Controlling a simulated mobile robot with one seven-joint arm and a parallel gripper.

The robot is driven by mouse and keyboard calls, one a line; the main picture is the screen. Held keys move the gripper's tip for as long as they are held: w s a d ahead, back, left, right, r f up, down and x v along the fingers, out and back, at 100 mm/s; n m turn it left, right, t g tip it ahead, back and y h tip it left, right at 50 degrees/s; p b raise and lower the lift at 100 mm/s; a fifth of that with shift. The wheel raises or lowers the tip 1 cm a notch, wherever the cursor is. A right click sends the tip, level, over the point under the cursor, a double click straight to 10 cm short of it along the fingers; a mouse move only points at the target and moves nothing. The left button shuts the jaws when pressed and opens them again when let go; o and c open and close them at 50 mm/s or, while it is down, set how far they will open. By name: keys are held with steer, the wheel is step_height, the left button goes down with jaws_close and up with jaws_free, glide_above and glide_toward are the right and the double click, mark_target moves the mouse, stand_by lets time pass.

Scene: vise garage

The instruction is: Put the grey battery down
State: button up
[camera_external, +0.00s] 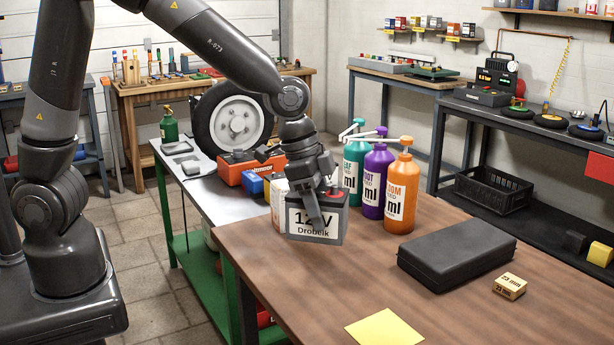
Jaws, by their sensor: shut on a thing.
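The grey battery (331,222) has a white label reading "12 V Drobeik". It is at the left edge of the brown wooden table (330,278), near the pump bottles. My gripper (322,198) reaches down from above and is shut on the battery, with a finger in front of its label. The battery looks slightly tilted. I cannot tell whether its underside touches the table or hangs just above it. The far side of the battery and the other finger are hidden.
Green (355,165), purple (377,180) and orange (400,195) pump bottles stand close behind the battery. A black case (456,248), a small wooden block (509,286) and a yellow sheet (385,328) lie on the table. Its middle is clear. A red-orange box (235,170) stands behind left.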

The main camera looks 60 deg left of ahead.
steer(key=shift+w+a+f, duration=1.35)
steer(key=shift+w+f, duration=0.05)
steer(key=shift+f, duration=0.45)
steer(key=shift+w+a+f, duration=1.4)
steer(key=shift+f, duration=0.45)
steer(key=shift+w+a+f, duration=1.35)
steer(key=shift+w+f, duration=0.05)
steer(key=shift+f, duration=0.45)
steer(key=shift+f, duration=0.1)
steer(key=o, duration=1.8)
steer(key=shift+f, duration=0.1)
steer(key=shift+c, duration=0.2)
steer(key=v, duration=1.2)
steer(key=s+a+r+n+t, duration=0.1)
steer(key=s+a+r+n, duration=0.15)
steer(key=s+r, duration=0.35)
steer(key=s+a+r+n+t, duration=0.1)
steer(key=s+a+r, duration=0.3)
steer(key=s+r, duration=0.15)
steer(key=s+a+r+n+y, duration=0.1)
steer(key=s+a+n, duration=0.1)
steer(key=s, duration=0.5)
steer(key=s+a+r+n+t+y, duration=0.1)
steer(key=s+a+r+n, duration=0.1)
steer(key=s, duration=0.6)
steer(key=shift+s+a+n, duration=0.25)
steer(key=shift+a+n, duration=0.5)
steer(key=shift+a, duration=0.45)
